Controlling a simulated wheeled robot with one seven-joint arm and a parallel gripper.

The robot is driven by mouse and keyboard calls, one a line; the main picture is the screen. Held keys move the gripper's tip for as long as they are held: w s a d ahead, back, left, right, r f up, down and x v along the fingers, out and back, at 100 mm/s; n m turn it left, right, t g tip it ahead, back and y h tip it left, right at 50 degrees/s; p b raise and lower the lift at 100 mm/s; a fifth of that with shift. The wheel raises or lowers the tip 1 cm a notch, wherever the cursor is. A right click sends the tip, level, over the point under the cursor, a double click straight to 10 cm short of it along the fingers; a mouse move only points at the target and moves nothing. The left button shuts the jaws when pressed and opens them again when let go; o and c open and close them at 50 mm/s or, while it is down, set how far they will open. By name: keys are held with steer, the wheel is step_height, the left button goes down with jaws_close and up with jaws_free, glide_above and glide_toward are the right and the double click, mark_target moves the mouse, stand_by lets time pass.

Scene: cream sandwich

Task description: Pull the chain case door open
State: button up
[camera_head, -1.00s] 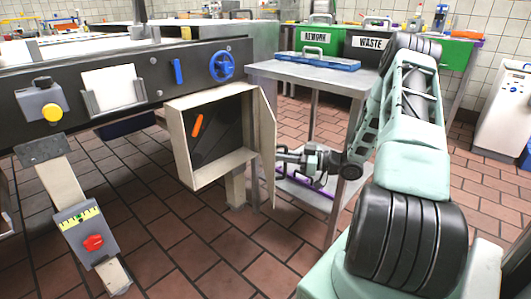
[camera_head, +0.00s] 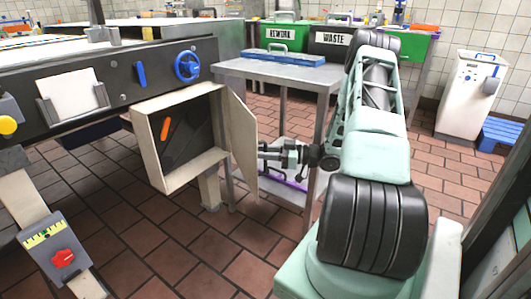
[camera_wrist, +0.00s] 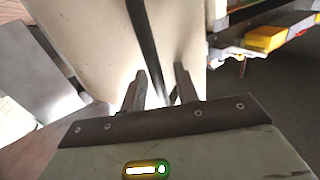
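The chain case (camera_head: 163,188) is a beige box under the dark machine frame, its front open, with an orange piece (camera_head: 165,129) and dark parts inside. Its beige door (camera_head: 242,145) is hinged on the right side and stands swung out; its inner face shows. My gripper (camera_head: 264,153) is at the right, outer side of the door near its free edge; the door partly hides the fingertips. In the wrist view my two fingers (camera_wrist: 159,90) are apart, close to beige panel surfaces (camera_wrist: 95,40). A dark strip (camera_wrist: 146,45) runs down between them. Contact cannot be told.
A grey metal table (camera_head: 275,72) with a blue tray stands just behind the door and gripper. Its lower shelf (camera_head: 290,190) is close below my gripper. The machine's leg (camera_head: 50,235) with a red knob is at left. Tiled floor in front is clear.

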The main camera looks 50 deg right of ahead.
steer(key=p+v, duration=0.3)
steer(key=v, duration=1.4)
steer(key=shift+s, duration=0.15)
steer(key=shift+d, duration=0.1)
steer(key=shift+c, duration=0.2)
